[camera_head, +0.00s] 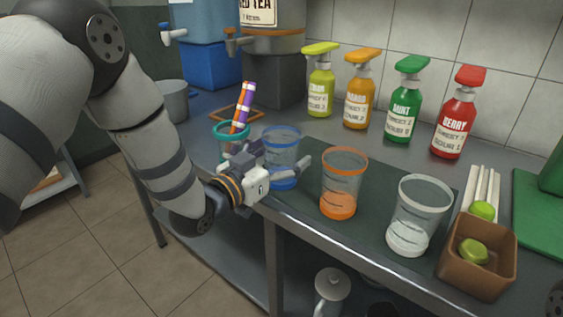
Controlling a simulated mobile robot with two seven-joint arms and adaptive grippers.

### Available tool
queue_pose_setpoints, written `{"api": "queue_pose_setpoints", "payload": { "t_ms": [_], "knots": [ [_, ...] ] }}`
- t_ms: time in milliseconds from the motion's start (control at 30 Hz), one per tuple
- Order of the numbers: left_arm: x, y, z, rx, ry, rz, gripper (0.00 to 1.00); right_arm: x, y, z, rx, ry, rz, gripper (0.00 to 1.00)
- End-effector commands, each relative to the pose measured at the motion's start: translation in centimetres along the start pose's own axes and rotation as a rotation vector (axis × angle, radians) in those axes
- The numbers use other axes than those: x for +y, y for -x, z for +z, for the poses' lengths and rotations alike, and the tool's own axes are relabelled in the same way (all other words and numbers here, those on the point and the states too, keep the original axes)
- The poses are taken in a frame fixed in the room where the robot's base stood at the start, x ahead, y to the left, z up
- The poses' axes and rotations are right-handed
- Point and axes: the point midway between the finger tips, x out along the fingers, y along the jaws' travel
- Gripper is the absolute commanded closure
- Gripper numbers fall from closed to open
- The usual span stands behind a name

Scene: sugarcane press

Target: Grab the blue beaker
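The blue beaker (281,142) is a clear cup with a blue rim and a blue bottom, standing upright near the front edge of the counter. My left gripper (272,160) is low at its near side, with the palm in front of its base. The fingers are spread, one to the left of the beaker and one to the right. I cannot tell whether they touch it. The palm and fingers hide part of the beaker's lower half. My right gripper is not in view.
A teal-rimmed cup (231,129) with striped straws stands close on the left. An orange beaker (345,167) and a clear beaker (417,205) stand to the right on a dark mat (380,175). A brown box (480,275) is at the right front. Several pump bottles (404,105) line the wall.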

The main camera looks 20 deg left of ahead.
Motion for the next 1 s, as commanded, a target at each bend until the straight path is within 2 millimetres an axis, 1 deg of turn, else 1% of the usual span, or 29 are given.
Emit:
{"api": "queue_pose_setpoints", "payload": {
  "t_ms": [67, 100, 167, 200, 267, 300, 333, 600, 667, 733, 833, 867, 1000],
  "knots": [
    [0.0, 0.0, 0.0, 0.000, 0.000, 0.000, 0.18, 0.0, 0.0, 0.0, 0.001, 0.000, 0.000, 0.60],
    [0.0, 0.0, 0.0, 0.000, 0.000, 0.000, 0.20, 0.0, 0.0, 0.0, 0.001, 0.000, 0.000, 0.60],
    [0.0, 0.1, 0.0, 0.000, 0.000, 0.000, 0.34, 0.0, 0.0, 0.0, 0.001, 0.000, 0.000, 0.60],
    [0.0, 0.1, 0.0, 0.000, 0.000, 0.000, 0.43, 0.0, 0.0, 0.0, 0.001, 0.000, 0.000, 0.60],
    [0.0, 0.1, 0.0, 0.000, 0.000, 0.000, 0.57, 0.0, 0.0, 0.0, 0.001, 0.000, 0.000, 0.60],
    [0.0, 0.1, 0.0, 0.000, 0.000, 0.000, 0.66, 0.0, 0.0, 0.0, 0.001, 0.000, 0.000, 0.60],
    [0.0, 0.1, 0.0, 0.000, 0.000, 0.000, 0.71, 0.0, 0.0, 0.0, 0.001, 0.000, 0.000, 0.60],
    [0.0, 0.1, -0.1, 0.001, -0.001, 0.000, 0.71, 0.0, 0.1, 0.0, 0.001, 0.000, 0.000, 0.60],
    [0.0, 0.1, -0.4, 0.002, -0.001, 0.000, 0.71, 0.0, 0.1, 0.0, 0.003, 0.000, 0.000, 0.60],
    [0.0, 0.1, -1.2, 0.004, -0.001, 0.001, 0.71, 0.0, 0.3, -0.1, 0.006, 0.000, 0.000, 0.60],
    [0.0, 0.1, -3.4, 0.008, -0.003, 0.001, 0.71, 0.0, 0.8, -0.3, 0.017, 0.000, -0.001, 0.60],
    [0.0, 0.3, -4.2, 0.009, -0.003, 0.000, 0.71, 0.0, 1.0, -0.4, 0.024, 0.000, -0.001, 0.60],
    [0.2, 3.7, -8.6, 0.015, -0.004, -0.001, 0.71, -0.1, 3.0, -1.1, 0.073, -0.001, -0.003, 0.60]
  ]
}}
